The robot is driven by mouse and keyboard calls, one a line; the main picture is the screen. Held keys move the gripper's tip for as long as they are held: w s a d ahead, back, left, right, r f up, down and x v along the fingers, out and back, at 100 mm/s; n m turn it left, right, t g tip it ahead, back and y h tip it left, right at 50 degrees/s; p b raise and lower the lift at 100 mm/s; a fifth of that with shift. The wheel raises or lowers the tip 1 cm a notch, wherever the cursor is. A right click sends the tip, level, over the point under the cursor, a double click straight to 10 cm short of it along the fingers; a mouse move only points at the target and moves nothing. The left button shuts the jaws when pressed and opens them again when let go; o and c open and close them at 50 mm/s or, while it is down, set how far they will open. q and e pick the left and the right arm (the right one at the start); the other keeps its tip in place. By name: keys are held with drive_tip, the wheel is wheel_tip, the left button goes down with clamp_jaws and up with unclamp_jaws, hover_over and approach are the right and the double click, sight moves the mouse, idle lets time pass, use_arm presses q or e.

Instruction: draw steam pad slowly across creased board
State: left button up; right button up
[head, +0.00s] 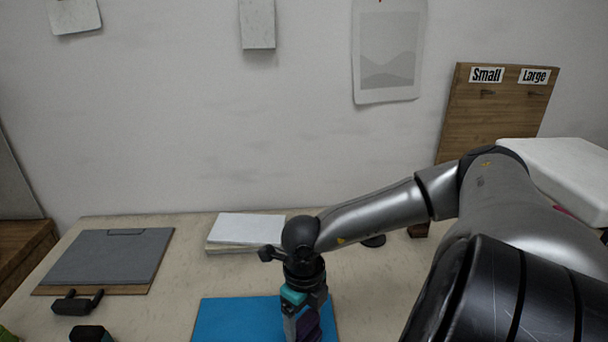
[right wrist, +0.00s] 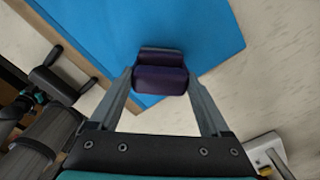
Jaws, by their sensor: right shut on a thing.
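A blue board (head: 235,318) lies on the table at the bottom middle of the head view. It also fills the upper middle of the right wrist view (right wrist: 205,25). My right gripper (right wrist: 160,82) is shut on a dark purple pad (right wrist: 160,80), held between its two grey fingers over the board's edge area. In the head view the pad (head: 311,328) is partly hidden by my right gripper (head: 304,322), near the board's right side. I cannot tell whether the pad touches the board, and no crease shows clearly.
A grey clipboard-like sheet (head: 108,258) lies at the left, with a black pronged object (head: 77,302) in front. A white stack (head: 246,232) stands behind the blue board. A wooden panel labelled Small and Large (head: 492,115) stands at the back right.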

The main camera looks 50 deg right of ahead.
drive_tip(key=shift+r+p, duration=3)
drive_tip(key=shift+r, duration=1.1)
drive_tip(key=shift+f, duration=0.1)
